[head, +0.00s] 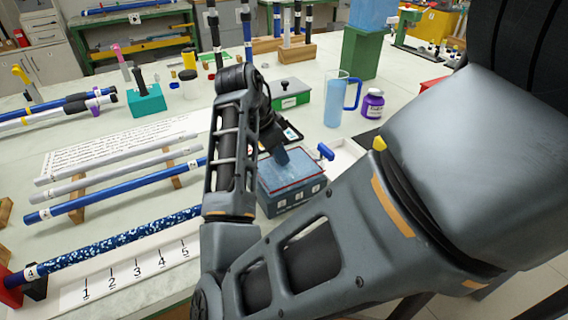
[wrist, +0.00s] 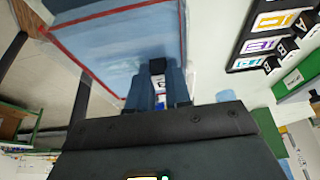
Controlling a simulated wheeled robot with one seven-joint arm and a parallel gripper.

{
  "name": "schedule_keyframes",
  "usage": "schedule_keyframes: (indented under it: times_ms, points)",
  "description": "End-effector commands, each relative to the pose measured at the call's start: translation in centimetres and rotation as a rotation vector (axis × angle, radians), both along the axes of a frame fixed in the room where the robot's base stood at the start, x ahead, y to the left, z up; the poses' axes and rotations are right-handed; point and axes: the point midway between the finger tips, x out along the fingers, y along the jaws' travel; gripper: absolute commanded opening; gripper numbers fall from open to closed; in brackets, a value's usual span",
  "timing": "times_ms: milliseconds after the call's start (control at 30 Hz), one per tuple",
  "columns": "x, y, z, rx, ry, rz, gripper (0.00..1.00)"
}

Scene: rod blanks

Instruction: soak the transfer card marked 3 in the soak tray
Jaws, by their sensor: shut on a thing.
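The soak tray (head: 292,201) is a grey-blue box with a red line around its inside and pale blue water. White labels sit on its front wall. It fills the upper left of the wrist view (wrist: 100,55). My gripper (head: 281,157) is low over the back of the tray.
A black card rack (wrist: 264,40) with coloured cards stands close behind the tray. A blue jug (head: 334,102), a purple-labelled jar (head: 372,104) and a green-sided box (head: 290,95) stand farther back. Rods (head: 120,188) lie on supports at left.

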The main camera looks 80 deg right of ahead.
Motion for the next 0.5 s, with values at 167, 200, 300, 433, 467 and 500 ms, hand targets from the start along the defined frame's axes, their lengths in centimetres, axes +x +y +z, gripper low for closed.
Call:
schedule_keyframes:
  times_ms: [167,200,300,433,467,500]
  points:
    - [0.0,0.0,1.6,0.000,0.000,0.000,0.00]
    - [0.0,0.0,1.8,0.000,0.000,0.000,0.00]
    - [0.0,0.0,2.6,0.000,0.000,0.000,0.00]
    - [0.0,0.0,3.5,0.000,0.000,0.000,0.00]
    - [0.0,0.0,3.7,0.000,0.000,0.000,0.00]
    - [0.0,0.0,4.0,0.000,0.000,0.000,0.00]
